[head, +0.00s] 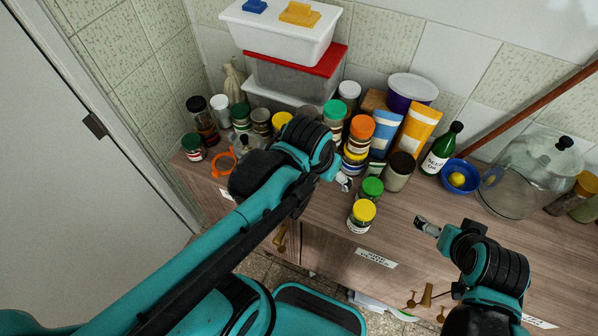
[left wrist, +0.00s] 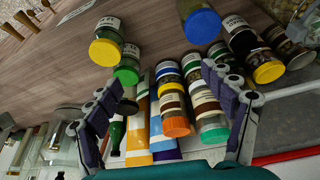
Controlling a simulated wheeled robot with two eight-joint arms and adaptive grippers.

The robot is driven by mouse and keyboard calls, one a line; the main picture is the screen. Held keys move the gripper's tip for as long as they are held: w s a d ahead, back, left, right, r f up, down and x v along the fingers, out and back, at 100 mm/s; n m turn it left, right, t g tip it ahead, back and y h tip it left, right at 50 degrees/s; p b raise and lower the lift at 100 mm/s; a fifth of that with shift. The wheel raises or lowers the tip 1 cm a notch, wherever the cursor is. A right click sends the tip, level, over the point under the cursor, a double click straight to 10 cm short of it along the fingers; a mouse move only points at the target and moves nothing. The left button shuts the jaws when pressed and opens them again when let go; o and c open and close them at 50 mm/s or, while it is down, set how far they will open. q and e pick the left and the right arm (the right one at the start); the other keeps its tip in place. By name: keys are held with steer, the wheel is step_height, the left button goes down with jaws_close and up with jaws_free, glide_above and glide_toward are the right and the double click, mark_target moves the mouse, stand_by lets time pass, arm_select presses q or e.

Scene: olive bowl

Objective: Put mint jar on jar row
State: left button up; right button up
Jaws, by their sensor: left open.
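Several jars have green lids and I cannot read which holds mint. One green-lidded jar (head: 372,188) stands near the counter's front edge, just behind a yellow-lidded jar (head: 363,215). Another green-lidded jar (head: 334,112) is further back in the cluster, and one (head: 193,146) is at the far left. My left gripper (head: 344,182) is over the counter, left of the front green-lidded jar. In the left wrist view its fingers (left wrist: 164,88) are spread, with nothing held; orange-lidded (left wrist: 176,127) and green-lidded jars show between and beyond them. My right gripper (head: 426,226) is right of the front jars; its jaw opening is unclear.
White and red-lidded bins (head: 290,65) stand at the back left. A green bottle (head: 441,150), a blue bowl (head: 455,188) and a glass dome (head: 530,175) stand to the right. A label (head: 376,259) is on the counter's front edge. My left arm hides part of the left counter.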

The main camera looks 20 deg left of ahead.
arm_select(q)
steer(key=s+a+n+t, duration=0.1)
steer(key=s+a+t, duration=0.1)
steer(key=a, duration=0.4)
steer(key=shift+s+r+n+t+y, duration=0.35)
steer(key=shift+s+n+t+y, duration=0.05)
step_height(320, 180, down, 6)
steer(key=b, duration=0.5)
steer(key=shift+r+b, duration=0.15)
steer(key=shift+b, duration=0.2)
